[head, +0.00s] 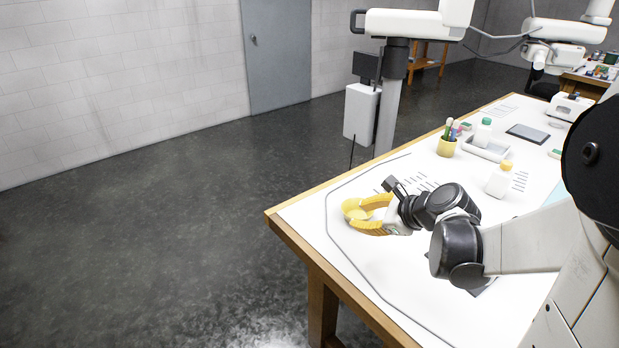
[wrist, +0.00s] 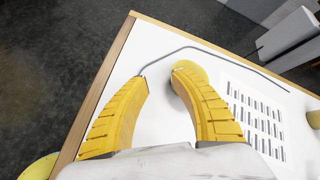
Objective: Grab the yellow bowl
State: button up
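A small yellow bowl (head: 352,209) sits near the left corner of the white tabletop in the head view, at the tips of my yellow fingers. In the wrist view, the yellow bowl (wrist: 188,70) shows as a rounded shape, partly covered by the right fingertip. My gripper (head: 360,214) reaches low over the table, pointing left. Its two fingers (wrist: 159,82) are spread apart in the wrist view, with bare white table between them. The bowl lies at the right finger, not centred in the gap. I cannot tell whether they touch.
A yellow cup with pens (head: 447,147), a white bottle with an orange cap (head: 498,181) and a grey tray (head: 486,149) stand farther back. The wooden table edge (head: 309,256) is close to the bowl. A yellow rounded shape (wrist: 38,168) at the wrist view's lower left is unclear.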

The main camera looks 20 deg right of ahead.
aim_at(357, 213)
jog(key=d+f+m+t, duration=0.1)
jog(key=d+m, duration=0.2)
jog(key=w+d+f+m+t, duration=0.1)
jog(key=d+m, duration=0.3)
jog(key=d+f+m+t, duration=0.1)
jog(key=d+m, duration=0.2)
jog(key=d, duration=0.1)
jog(key=shift+w+f+m, duration=0.2)
jog(key=shift+w+m, duration=0.15)
jog(key=shift+m, duration=0.05)
jog(key=shift+w+d+f+m, duration=0.1)
jog(key=shift+d+f+m, duration=0.1)
jog(key=shift+d+m, duration=0.1)
jog(key=b+x, duration=0.1)
jog(key=x, duration=0.4)
jog(key=shift+w, duration=0.2)
jog(key=b+x, duration=0.2)
jog(key=x, duration=0.3)
jog(key=shift+w+a+f, duration=0.1)
jog(key=shift+a+f, duration=0.05)
jog(key=shift+a, duration=0.05)
grip_shut()
